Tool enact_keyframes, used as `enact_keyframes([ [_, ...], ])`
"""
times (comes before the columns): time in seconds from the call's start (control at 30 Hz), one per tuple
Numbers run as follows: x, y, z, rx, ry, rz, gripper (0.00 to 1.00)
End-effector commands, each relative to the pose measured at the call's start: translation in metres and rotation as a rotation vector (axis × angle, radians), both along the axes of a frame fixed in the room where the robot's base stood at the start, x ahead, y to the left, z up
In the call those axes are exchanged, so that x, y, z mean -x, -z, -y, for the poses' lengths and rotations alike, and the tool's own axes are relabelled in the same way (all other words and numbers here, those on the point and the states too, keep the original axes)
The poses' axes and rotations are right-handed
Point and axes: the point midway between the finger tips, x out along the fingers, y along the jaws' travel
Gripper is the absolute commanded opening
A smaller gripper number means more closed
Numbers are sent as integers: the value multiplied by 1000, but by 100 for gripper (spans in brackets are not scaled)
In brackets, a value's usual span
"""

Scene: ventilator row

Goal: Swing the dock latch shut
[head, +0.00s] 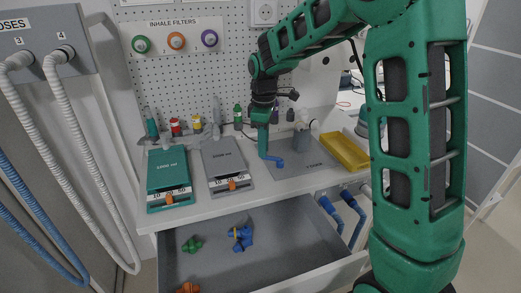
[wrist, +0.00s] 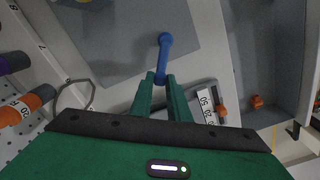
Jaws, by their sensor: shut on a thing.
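The blue dock latch (head: 273,160) is a short bar with a round end, lying low over the grey dock plate (head: 317,163) on the counter. My gripper (head: 263,154) reaches down at the plate's left edge and is shut on the latch's near end. In the wrist view my gripper (wrist: 161,79) has both green fingertips closed around the bar, and the blue latch (wrist: 164,52) runs from them to its round end over the grey plate (wrist: 110,35). The part of the latch between the fingers is hidden.
A teal unit (head: 168,172) and a grey unit (head: 224,158) with orange knobs stand left of the plate. A yellow tray (head: 345,151) lies to its right. Below, an open drawer (head: 215,268) holds green, blue and orange parts. A pegboard (head: 190,80) stands behind.

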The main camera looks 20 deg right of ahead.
Motion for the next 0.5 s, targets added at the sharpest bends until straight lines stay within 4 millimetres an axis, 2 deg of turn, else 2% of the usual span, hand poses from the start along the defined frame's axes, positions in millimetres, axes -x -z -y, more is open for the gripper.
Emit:
enact_keyframes([
  [0.5,-22,-2,20,-2,491,6,0],
])
